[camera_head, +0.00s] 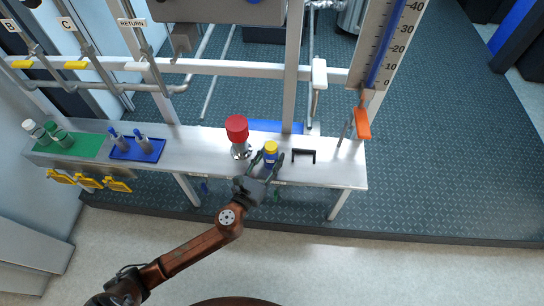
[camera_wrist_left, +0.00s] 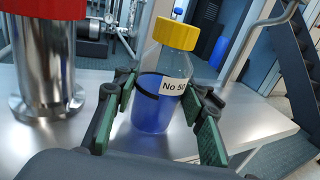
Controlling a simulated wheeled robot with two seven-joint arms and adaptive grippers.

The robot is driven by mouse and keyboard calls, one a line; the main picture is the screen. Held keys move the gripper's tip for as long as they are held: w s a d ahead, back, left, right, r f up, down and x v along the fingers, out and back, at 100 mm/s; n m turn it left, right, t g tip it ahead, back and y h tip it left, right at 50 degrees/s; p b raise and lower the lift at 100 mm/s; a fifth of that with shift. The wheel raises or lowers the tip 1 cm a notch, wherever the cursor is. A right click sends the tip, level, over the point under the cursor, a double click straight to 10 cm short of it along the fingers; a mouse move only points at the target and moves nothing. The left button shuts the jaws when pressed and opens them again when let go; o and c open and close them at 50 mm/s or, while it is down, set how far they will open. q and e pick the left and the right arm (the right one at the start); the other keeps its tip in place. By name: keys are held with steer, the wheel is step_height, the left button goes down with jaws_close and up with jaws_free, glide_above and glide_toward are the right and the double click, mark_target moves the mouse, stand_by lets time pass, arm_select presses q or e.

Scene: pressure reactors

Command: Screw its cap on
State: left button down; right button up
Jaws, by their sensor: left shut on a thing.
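A clear bottle of blue liquid with a white "No 5…" label (camera_wrist_left: 172,87) stands upright on the metal bench (camera_head: 200,150). A yellow cap (camera_wrist_left: 178,33) sits on top of the bottle; how tightly it is seated cannot be told. In the head view the yellow cap (camera_head: 271,147) shows above the blue bottle body (camera_head: 269,160). My left gripper (camera_head: 268,164) is shut on the bottle body below the cap, its green-padded fingers (camera_wrist_left: 155,115) on either side. My right gripper is in neither view.
A steel vessel with a red top (camera_head: 237,128) stands close left of the bottle. A black bracket (camera_head: 303,155) is to its right. Further left are a blue tray (camera_head: 122,155) with small bottles and a green mat (camera_head: 85,146). A post (camera_head: 293,70) rises behind.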

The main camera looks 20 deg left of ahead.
arm_select(q)
steer(key=shift+f, duration=0.1)
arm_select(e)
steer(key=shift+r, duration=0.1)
arm_select(q)
steer(key=c, duration=1.2)
jaws_free()
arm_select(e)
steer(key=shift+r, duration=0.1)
arm_select(q)
steer(key=shift+s, duration=0.1)
steer(key=shift+s+a+p, duration=0.25)
steer(key=shift+s+p, duration=0.05)
steer(key=shift+s, duration=1.65)
steer(key=shift+s+a+p, duration=0.2)
steer(key=shift+s+p, duration=0.15)
steer(key=shift+s, duration=1.6)
steer(key=shift+s+a+p, duration=0.25)
steer(key=shift+s+p, duration=0.05)
steer(key=shift+s, duration=1.65)
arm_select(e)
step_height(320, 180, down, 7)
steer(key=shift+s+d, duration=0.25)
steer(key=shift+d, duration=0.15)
